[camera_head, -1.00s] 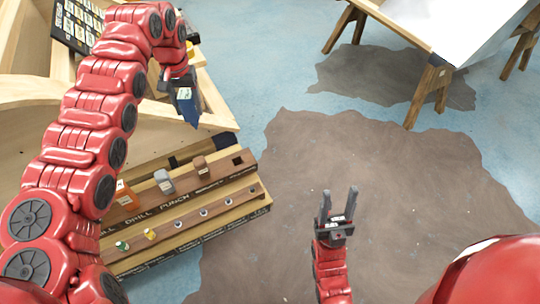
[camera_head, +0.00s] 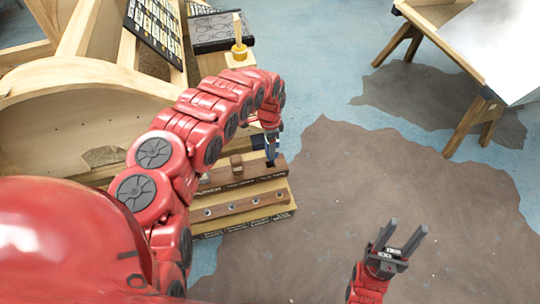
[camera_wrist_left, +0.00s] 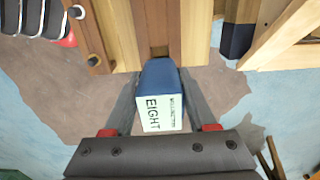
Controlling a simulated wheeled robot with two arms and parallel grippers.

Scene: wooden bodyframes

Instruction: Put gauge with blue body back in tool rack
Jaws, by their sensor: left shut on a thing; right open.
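The gauge with the blue body (camera_wrist_left: 157,78) is between the fingers of my left gripper (camera_wrist_left: 160,100), which is shut on it. Its pale end with the word EIGHT faces the wrist camera. The wooden tool rack (camera_head: 240,207) is below and left of my left gripper (camera_head: 272,143) in the head view. The gauge (camera_head: 270,152) is over the square slot at the rack's right end; I cannot tell whether its tip is inside. In the wrist view the gauge lines up with a notch in the rack (camera_wrist_left: 193,30). My right gripper (camera_head: 401,240) is open and empty over the floor.
A brown block tool (camera_head: 236,163) stands in the rack left of the slot. A wooden frame (camera_head: 60,130) is at the left. A yellow-handled tool (camera_head: 238,35) stands behind my left arm. A trestle table (camera_head: 490,60) is at the back right. The middle floor is clear.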

